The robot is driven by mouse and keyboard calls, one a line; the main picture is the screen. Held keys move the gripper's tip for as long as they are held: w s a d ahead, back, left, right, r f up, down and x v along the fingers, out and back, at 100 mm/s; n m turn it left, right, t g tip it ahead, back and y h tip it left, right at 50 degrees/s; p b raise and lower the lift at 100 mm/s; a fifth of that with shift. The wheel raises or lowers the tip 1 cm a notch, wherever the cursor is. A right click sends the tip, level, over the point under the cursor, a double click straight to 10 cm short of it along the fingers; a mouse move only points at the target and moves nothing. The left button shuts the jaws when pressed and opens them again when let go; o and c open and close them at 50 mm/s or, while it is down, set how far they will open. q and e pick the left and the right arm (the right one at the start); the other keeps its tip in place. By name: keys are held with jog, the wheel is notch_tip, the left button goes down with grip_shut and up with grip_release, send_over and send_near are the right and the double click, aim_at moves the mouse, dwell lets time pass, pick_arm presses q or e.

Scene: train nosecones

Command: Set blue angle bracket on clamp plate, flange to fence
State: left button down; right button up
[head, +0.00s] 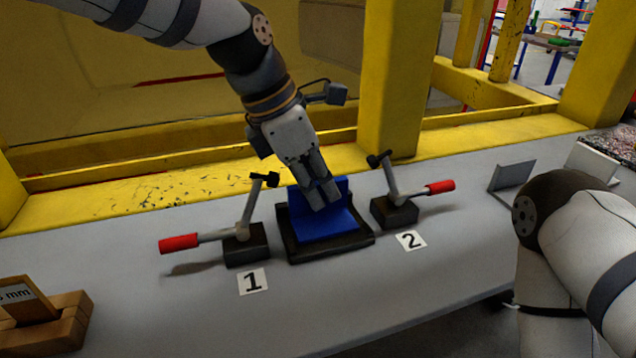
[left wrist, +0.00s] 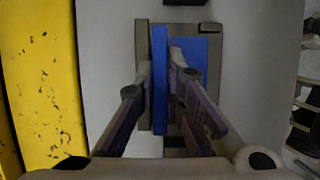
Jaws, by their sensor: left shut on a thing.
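The blue angle bracket (head: 330,225) is over the dark clamp plate (head: 335,251), its base low and flat and its flange upright at the back. My left gripper (head: 320,198) comes down from above and is shut on the flange. In the left wrist view the flange of the bracket (left wrist: 160,100) runs between the fingers, beside a grey-brown strip of the plate (left wrist: 142,45) on the fence side. I cannot tell whether the flange touches the fence or whether the base bears fully on the plate. My right gripper is out of view.
Red-handled toggle clamps stand either side of the plate: one by label 1 (head: 246,246), one by label 2 (head: 396,211). Both have raised arms. A wooden holder (head: 50,322) is front left, grey angled plates (head: 512,178) right. A yellow post (head: 393,80) rises behind.

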pick_arm(q)
jog(key=c, duration=1.7)
grip_release()
jog(key=v, duration=1.2)
jog(key=shift+r+p, duration=0.15)
jog(key=shift+p, duration=0.25)
